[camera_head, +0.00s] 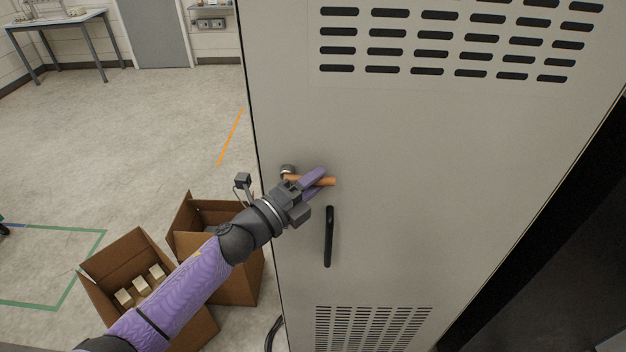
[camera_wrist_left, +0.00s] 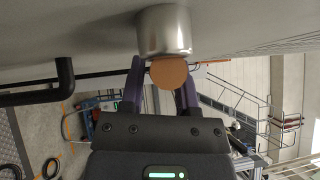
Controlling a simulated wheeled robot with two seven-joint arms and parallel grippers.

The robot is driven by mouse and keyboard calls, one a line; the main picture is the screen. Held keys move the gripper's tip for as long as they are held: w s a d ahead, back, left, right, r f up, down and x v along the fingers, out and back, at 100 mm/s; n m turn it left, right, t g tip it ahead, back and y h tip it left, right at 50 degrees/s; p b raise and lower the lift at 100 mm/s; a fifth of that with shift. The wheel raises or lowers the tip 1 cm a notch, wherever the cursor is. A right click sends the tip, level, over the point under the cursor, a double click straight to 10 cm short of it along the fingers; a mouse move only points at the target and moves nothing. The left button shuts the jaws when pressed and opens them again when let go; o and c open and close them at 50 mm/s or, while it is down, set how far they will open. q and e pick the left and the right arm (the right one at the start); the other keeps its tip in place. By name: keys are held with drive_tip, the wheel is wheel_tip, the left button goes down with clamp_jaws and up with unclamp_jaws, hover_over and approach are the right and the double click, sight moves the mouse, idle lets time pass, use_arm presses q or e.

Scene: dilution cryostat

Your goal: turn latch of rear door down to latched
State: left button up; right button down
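The rear door (camera_head: 420,190) is a tall light-grey panel with vent slots that fills the right of the head view. Its latch (camera_head: 326,181) is an orange-brown lever on a round metal hub (camera_head: 287,171); it lies roughly level, pointing right from the hub. My left gripper (camera_head: 314,182) is at the lever, with its purple fingers around it. In the left wrist view, the lever's round end (camera_wrist_left: 169,72) sits between the fingers, below the metal hub (camera_wrist_left: 165,30). A gap shows beside the left finger, so the fingers look open. My right gripper is not in view.
A black bar handle (camera_head: 329,236) stands upright on the door just below the latch. Two open cardboard boxes (camera_head: 112,262) stand on the floor below my left arm, one holding pale blocks. A table (camera_head: 62,20) is far off at the back left.

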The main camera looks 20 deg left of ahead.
use_arm(q)
clamp_jaws()
idle(1.1)
